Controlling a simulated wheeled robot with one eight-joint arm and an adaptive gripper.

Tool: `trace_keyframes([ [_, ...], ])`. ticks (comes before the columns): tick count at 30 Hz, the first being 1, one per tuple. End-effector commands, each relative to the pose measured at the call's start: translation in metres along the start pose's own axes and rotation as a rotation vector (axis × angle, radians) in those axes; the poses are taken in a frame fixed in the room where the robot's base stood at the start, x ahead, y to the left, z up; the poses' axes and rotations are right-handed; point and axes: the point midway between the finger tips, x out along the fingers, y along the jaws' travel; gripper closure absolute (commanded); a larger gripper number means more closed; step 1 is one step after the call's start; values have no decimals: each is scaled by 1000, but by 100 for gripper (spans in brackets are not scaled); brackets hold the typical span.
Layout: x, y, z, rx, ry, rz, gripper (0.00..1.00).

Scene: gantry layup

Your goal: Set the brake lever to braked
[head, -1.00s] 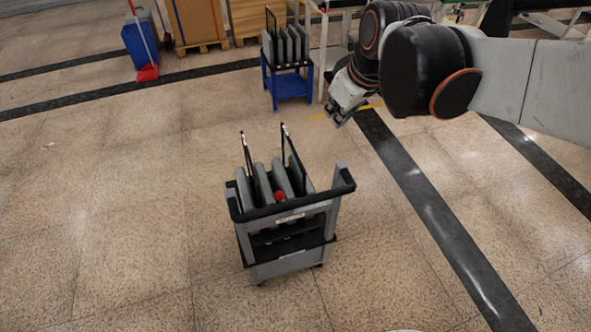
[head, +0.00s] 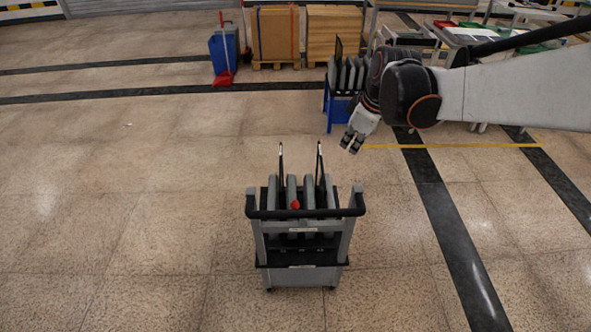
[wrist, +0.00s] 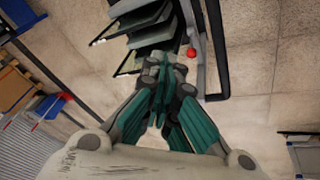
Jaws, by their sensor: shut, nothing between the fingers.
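A grey cart (head: 303,277) with a black handle bar (head: 280,213) stands on the floor in the middle of the head view. A round red knob (head: 295,204), apparently the end of the brake lever, shows just behind the bar. The lever's shaft and setting cannot be made out. The knob also shows in the wrist view (wrist: 192,52), just beyond and right of the fingertips. My gripper (head: 352,143) is shut and empty, above the floor behind and right of the cart. No contact with the knob is visible.
The cart holds several upright grey panels (head: 309,190) and tall thin black frames (head: 320,165). A blue stand (head: 338,108) with similar panels is behind my gripper. A blue bin (head: 222,52) and wooden crates (head: 334,32) stand at the back. Floor left of the cart is clear.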

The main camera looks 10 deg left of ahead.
Motion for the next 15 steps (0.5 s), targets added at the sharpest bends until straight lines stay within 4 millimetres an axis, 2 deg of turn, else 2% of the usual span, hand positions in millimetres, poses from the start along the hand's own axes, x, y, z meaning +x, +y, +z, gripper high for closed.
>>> trace_keyframes([
  [8,64,-29,-51,-245,-44,-115,100],
  [15,128,-70,-89,-481,-79,-228,100],
])
